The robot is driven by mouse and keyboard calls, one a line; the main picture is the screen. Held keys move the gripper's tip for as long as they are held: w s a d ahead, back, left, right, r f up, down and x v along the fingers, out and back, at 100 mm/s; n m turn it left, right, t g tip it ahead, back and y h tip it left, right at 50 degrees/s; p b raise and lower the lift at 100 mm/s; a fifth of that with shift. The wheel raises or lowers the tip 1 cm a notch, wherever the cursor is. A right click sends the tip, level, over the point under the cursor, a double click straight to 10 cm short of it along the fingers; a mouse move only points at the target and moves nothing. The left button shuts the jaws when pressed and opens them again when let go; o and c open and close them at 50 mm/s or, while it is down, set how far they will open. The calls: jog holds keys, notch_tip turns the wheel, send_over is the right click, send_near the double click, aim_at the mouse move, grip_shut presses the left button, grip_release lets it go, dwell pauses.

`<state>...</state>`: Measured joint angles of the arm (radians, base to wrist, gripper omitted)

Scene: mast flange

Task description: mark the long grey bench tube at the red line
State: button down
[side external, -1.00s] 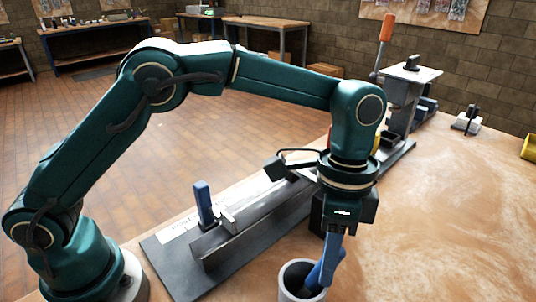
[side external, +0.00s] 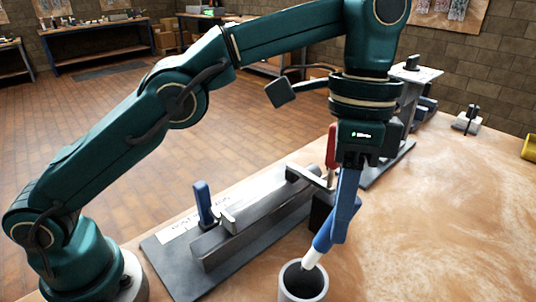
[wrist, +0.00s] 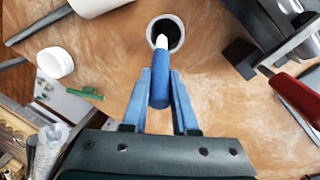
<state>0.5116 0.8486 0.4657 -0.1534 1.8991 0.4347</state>
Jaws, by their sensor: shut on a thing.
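My gripper (side external: 342,222) is shut on a blue marker (side external: 322,242) with a white tip pointing down. The wrist view also shows the marker (wrist: 160,92) between my two blue fingers. The tip is at the mouth of a grey cup (side external: 303,288); I cannot tell whether it is fully clear of the rim. The cup's dark opening also shows in the wrist view (wrist: 168,35). The long grey tube (side external: 240,238) lies in the dark bench fixture, left of my gripper. I cannot make out a red line on it.
The fixture has a blue-handled clamp (side external: 203,200) and a red-handled clamp (side external: 332,145), which also shows in the wrist view (wrist: 300,100). A grey post (side external: 408,95) stands behind my gripper.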

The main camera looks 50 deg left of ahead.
jog(key=shift+r, duration=0.35)
jog(key=shift+s+a+r, duration=0.1)
jog(key=shift+s, duration=0.05)
jog(key=shift+w+d+f+m+h, duration=0.3)
jog(key=shift+w+f+m, duration=0.1)
jog(key=shift+m, duration=0.6)
jog(key=w+a+r+n+t+h, duration=0.1)
jog(key=w+a+r+t, duration=0.15)
jog(key=a, duration=0.75)
jog(key=w+a+r+n+t+h, duration=0.1)
jog(key=w+a+r, duration=0.2)
jog(key=a, duration=0.6)
notch_tip(320, 180, down, 6)
jog(key=shift+f, duration=0.6)
dwell(0.8)
